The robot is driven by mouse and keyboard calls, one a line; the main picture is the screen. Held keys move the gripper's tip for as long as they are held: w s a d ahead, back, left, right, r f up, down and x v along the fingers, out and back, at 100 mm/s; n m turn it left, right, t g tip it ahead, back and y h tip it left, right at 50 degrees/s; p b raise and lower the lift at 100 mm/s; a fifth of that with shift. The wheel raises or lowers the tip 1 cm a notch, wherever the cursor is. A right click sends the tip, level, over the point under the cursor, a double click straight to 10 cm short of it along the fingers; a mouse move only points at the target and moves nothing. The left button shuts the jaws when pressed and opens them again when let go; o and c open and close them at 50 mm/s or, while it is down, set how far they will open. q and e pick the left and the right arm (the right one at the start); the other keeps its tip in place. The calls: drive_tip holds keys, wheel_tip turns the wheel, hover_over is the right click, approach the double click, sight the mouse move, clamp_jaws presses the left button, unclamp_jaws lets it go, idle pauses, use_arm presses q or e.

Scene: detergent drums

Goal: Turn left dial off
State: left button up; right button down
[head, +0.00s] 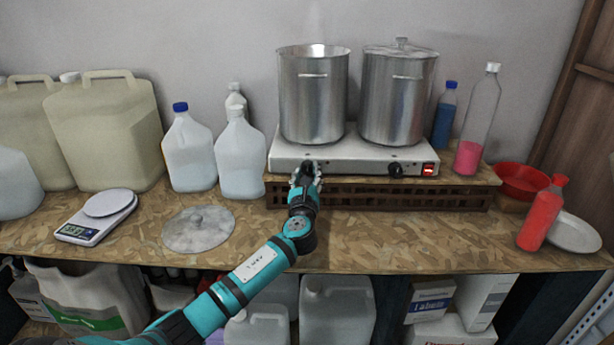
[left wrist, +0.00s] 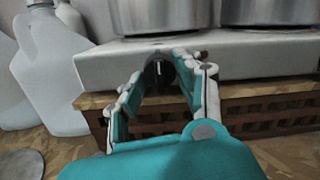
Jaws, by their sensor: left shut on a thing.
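The white hot plate (head: 345,155) stands on a raised wooden platform on the workbench. Its left dial is hidden behind my gripper in the head view. In the left wrist view the left dial (left wrist: 158,67) is black with a pale vertical mark and sits between the fingertips. My left gripper (head: 306,172) is at the front face of the hot plate, shut on the left dial; it also shows in the left wrist view (left wrist: 158,72). The right dial (head: 396,170) is black and free, beside a lit red switch (head: 429,169). My right gripper is not in view.
Two metal pots (head: 312,95) (head: 398,95) stand on the hot plate, the right one lidded. White jugs (head: 241,155) stand close on the left. A metal lid (head: 198,230) and a scale (head: 97,217) lie on the bench. A red bottle (head: 541,215) stands at right.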

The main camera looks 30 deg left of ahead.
use_arm(q)
drive_tip(key=shift+f, duration=0.1)
drive_tip(key=o, duration=1.1)
drive_tip(key=shift+o, duration=0.2)
drive_tip(key=v, duration=1.2)
drive_tip(key=shift+f, duration=0.15)
